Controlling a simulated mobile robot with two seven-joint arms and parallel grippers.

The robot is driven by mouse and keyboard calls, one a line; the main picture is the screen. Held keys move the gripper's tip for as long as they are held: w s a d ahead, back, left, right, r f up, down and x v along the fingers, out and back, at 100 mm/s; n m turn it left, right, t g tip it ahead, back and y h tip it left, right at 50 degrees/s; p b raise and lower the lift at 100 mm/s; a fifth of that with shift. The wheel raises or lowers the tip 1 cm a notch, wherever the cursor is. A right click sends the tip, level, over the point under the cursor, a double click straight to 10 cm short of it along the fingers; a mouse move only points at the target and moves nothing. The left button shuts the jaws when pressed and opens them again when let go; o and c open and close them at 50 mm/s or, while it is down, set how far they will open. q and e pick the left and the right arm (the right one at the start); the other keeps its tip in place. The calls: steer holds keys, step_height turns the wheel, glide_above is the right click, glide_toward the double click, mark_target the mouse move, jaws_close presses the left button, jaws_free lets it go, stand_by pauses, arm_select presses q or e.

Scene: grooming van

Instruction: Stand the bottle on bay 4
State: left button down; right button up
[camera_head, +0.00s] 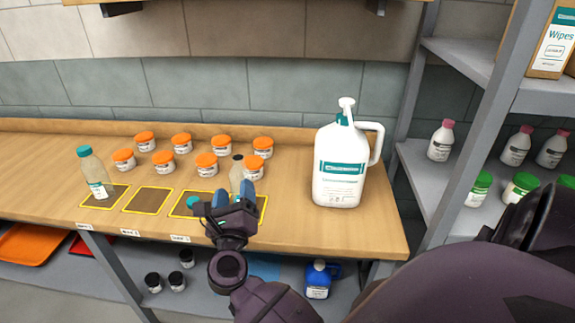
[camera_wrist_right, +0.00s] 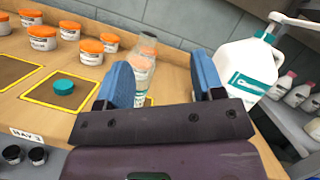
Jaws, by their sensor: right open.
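A clear bottle (camera_head: 237,172) with a grey-looking top stands upright behind my right gripper; its base is hidden, and it seems to be at the fourth yellow-outlined bay (camera_head: 264,205), mostly covered by the gripper. In the wrist view the bottle (camera_wrist_right: 147,62) shows between the blue fingers, beyond them. My right gripper (camera_head: 235,196) is open; whether it touches the bottle cannot be told. A teal cap (camera_head: 193,201) lies on bay 3 (camera_wrist_right: 40,92). Another bottle (camera_head: 95,172) with a teal cap stands on the leftmost bay (camera_head: 88,203). My left gripper is not in view.
Several orange-lidded jars (camera_head: 206,164) stand behind the bays. A large white jug (camera_head: 340,165) with a pump stands to the right. The second bay (camera_head: 147,200) is empty. A shelf rack (camera_head: 425,185) borders the bench on the right.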

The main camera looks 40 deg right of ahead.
steer(key=s+f+m+g+y, duration=0.2)
steer(key=s+f+m+y, duration=0.5)
steer(key=s+f+m, duration=0.3)
steer(key=s+f+m+g+y, duration=0.2)
steer(key=s+f+m+y, duration=0.5)
steer(key=f+m, duration=0.9)
steer(key=s+m, duration=0.3)
steer(key=m, duration=0.3)
steer(key=shift+f+m+g, duration=0.25)
steer(key=shift+m+g, duration=0.05)
steer(key=shift+m, duration=0.1)
